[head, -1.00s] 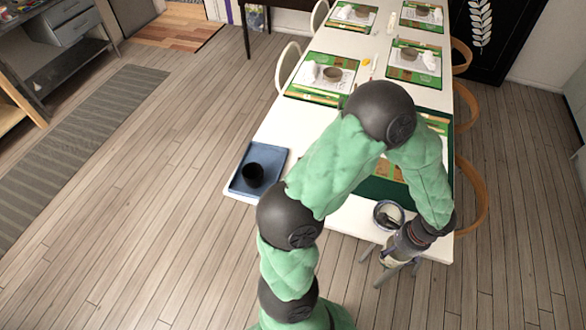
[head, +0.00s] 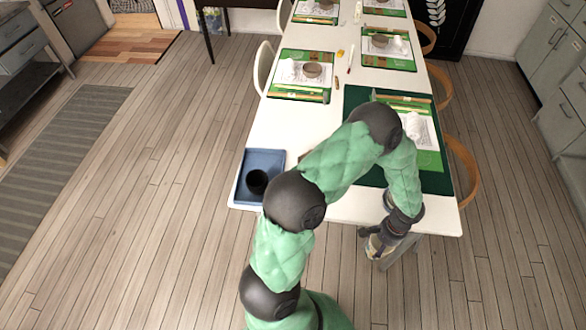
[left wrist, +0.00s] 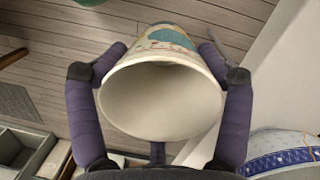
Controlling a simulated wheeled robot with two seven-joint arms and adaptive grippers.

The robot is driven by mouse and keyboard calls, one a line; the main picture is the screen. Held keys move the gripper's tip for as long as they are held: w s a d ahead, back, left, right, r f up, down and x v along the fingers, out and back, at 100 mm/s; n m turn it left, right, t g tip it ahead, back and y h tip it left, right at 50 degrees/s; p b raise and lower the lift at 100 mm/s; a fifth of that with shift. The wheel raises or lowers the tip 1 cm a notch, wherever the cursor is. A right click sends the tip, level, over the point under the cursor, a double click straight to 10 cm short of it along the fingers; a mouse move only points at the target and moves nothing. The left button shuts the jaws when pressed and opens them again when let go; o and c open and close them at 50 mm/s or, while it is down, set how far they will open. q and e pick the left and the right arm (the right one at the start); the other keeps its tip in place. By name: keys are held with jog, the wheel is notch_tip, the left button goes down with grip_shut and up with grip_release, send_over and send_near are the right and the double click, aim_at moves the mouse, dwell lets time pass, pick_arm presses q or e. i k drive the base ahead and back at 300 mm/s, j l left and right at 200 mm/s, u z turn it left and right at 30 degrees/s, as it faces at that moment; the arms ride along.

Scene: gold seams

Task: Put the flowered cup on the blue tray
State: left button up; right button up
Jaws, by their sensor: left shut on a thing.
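The flowered cup (left wrist: 160,105) is between the purple fingers of my left gripper (left wrist: 160,75) in the left wrist view. Its wide pale mouth faces the camera, and a bit of teal and red painting shows on its outer wall. In the head view my left gripper (head: 382,245) is shut on the cup, just off the table's near edge, with the floor below. Only a small part of the cup shows there. The blue tray (head: 264,158) lies at the table's near left corner, left of my gripper. My right gripper is not in view.
A black cup (head: 257,181) stands on the tray's near part; its far part is bare. A blue-patterned bowl (left wrist: 285,158) is right of the gripper in the wrist view. My arm hides part of the green mat (head: 440,183). Place settings and chairs line the table.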

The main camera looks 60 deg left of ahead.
aim_at(262, 165)
jog(key=k+j+z, duration=0.25)
jog(key=k+j, duration=1.1)
jog(key=j, duration=0.15)
